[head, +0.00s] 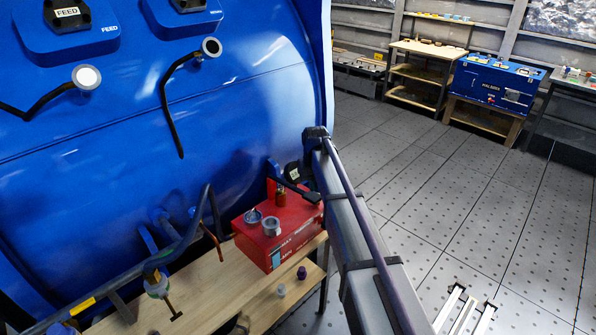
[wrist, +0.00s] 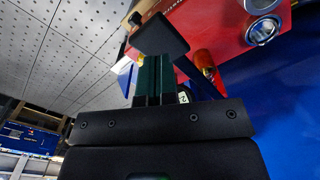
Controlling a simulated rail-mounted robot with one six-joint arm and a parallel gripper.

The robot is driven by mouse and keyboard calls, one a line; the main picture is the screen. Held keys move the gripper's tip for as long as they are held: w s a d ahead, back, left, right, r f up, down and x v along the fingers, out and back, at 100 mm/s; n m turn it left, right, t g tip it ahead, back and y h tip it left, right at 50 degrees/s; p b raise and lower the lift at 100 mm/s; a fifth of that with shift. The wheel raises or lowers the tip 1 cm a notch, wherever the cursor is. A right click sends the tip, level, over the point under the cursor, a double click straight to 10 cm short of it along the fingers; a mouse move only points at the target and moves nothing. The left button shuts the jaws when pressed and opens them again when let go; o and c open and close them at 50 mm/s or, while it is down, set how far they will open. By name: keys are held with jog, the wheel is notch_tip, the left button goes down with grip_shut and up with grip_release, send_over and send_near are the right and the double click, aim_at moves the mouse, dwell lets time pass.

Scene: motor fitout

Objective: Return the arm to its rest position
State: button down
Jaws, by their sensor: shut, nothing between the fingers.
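My gripper (wrist: 158,42) shows in the wrist view with its dark fingers together and nothing held between them. Past it in that view are the red box (wrist: 222,22), a silver round fitting and a brass-coloured part. In the head view my arm (head: 352,222) slants up from the bottom edge, right of the red box (head: 291,243). Dark end parts of the arm lie close to the box's back right corner; whether they touch it cannot be told.
The large blue machine (head: 120,140) fills the left, with black hoses. The grey floor (head: 440,210) at right is largely open. A blue case (head: 495,82) stands far back.

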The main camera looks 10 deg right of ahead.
dwell(0.4)
jog(key=s+m, duration=0.1)
jog(key=s, duration=3.1)
jog(key=w+r+n+p, duration=0.1)
jog(key=w+r+p, duration=0.2)
jog(key=w, duration=1.3)
jog(key=w+r+p, duration=0.3)
jog(key=w, duration=1.3)
notch_tip(320, 180, down, 6)
jog(key=b, duration=0.6)
jog(key=shift+f, duration=0.15)
